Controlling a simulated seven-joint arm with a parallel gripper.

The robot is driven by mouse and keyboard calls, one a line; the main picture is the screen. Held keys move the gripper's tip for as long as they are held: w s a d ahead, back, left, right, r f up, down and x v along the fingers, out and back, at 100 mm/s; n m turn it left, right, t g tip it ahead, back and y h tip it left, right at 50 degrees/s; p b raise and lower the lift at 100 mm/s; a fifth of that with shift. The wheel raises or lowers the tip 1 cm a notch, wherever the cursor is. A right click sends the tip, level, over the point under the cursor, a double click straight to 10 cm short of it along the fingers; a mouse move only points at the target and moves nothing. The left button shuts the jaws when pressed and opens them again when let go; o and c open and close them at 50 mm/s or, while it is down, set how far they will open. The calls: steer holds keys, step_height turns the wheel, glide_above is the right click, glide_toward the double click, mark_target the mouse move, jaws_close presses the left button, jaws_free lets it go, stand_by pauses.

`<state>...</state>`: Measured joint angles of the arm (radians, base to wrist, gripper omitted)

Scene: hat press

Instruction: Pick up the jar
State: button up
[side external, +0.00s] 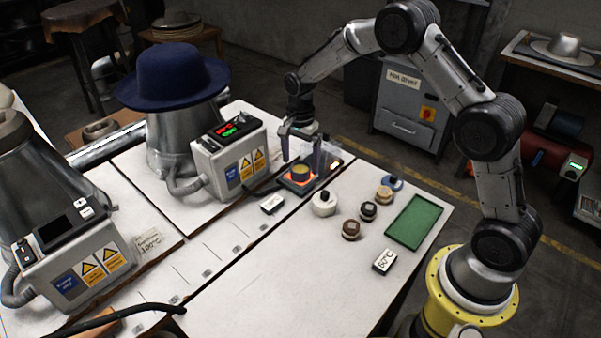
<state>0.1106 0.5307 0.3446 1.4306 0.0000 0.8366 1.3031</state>
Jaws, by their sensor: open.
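A small round jar (301,173) with a yellowish top and dark side sits on a small warmer plate (287,185) with an orange-lit surface, near the middle of the white table. My gripper (302,160) points down over the jar, open, with one finger to its left and the other to its right. From this side I cannot tell whether the fingertips are level with the jar or still above it. No contact between fingers and jar is visible.
A white round pot (323,204) with a dark knob, several small round pieces (351,229), a green mat (413,222) and a "50°C" block (384,261) lie to the right. A control box (230,160) and blue hat (172,77) stand left. The front table is mostly clear.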

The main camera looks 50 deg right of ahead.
steer(key=shift+f, duration=0.8)
steer(key=shift+c, duration=0.3)
steer(key=c, duration=1.4)
steer(key=shift+r, duration=0.1)
jaws_close()
